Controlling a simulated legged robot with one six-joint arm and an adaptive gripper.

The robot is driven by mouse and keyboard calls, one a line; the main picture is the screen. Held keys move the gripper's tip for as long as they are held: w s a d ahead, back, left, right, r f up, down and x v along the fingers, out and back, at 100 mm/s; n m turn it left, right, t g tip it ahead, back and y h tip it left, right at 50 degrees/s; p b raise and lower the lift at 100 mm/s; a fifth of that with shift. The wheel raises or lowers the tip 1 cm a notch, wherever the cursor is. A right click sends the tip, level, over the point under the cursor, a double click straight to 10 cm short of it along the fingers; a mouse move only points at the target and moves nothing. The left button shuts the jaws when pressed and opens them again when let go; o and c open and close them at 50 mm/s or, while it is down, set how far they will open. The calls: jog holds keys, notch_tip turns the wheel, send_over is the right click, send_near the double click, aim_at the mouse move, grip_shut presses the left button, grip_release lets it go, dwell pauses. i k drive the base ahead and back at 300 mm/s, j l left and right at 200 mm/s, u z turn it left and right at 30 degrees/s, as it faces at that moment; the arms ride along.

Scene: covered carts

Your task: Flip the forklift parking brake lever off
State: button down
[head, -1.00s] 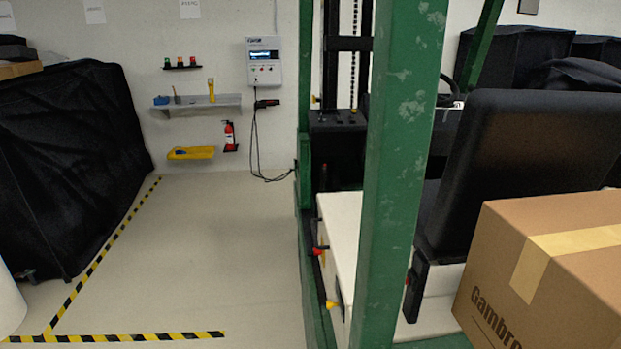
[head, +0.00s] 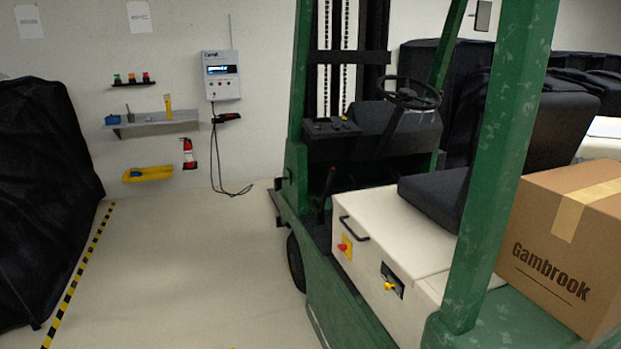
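The green forklift (head: 345,310) stands in the middle and right of the head view, with its open left side in sight. A thin dark lever (head: 327,188) rises tilted from the floor area in front of the seat (head: 432,195). It may be the parking brake lever; its lower end is hard to make out. A red knob (head: 342,247) on a yellow plate and a yellow knob (head: 390,286) on a dark plate are on the side of the cream seat box (head: 378,228). My gripper is not in view.
A cardboard box (head: 560,255) sits on the forklift's rear. A green post (head: 503,160) stands before the seat. A black-covered cart (head: 45,200) is at left. The floor (head: 190,280) between is clear. A charger (head: 221,80) with a hanging cable is on the wall.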

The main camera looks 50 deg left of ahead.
aim_at(326, 194)
jog(key=j, duration=0.55)
jog(key=k+j, duration=0.15)
jog(key=j, duration=1)
jog(key=i+j, duration=0.1)
jog(key=j, duration=0.4)
jog(key=i+j, duration=0.1)
jog(key=j, duration=0.4)
jog(key=i+j, duration=0.1)
jog(key=j, duration=0.4)
jog(key=i+j, duration=0.1)
jog(key=j, duration=0.4)
jog(key=i+j, duration=0.25)
jog(key=j, duration=0.15)
jog(key=i+j, duration=0.25)
jog(key=j, duration=0.15)
jog(key=i+j, duration=0.25)
jog(key=j, duration=0.15)
